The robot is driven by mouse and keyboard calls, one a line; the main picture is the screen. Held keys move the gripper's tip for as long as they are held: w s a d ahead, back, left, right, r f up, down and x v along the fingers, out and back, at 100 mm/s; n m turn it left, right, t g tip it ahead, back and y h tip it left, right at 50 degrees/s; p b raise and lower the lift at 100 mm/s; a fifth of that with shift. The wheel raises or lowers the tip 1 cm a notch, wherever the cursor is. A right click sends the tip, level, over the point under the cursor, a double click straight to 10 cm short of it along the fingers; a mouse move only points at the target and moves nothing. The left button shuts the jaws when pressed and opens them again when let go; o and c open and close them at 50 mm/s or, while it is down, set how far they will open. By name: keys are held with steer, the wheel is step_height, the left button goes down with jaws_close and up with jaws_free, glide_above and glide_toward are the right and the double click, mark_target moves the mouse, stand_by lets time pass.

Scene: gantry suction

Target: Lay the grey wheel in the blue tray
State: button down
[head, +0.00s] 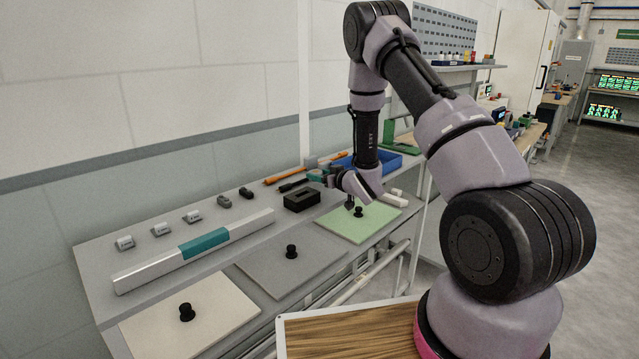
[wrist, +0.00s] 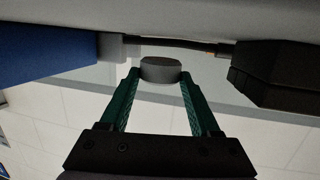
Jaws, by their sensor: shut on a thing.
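My gripper (wrist: 160,84) has teal fingers shut on the grey wheel (wrist: 160,69), a short dark grey cylinder at the fingertips in the wrist view. In the head view my gripper (head: 320,175) hangs low over the back part of the bench, left of the blue tray (head: 412,161); the wheel is too small to make out there. The tray is partly hidden behind my arm. In the wrist view, which looks upside down, the blue tray (wrist: 45,46) shows at the left edge, apart from the wheel.
A black box (head: 301,200) stands left of my gripper. An orange rod (head: 285,175) lies near the wall. A white and teal bar (head: 195,250), small grey blocks and knobbed plates, such as the green plate (head: 375,222), cover the bench nearer left and front.

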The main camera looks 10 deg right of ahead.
steer(key=shift+d+f, duration=0.1)
steer(key=shift+f, duration=1.2)
steer(key=shift+c, duration=1.9)
jaws_free()
steer(key=shift+f, duration=0.15)
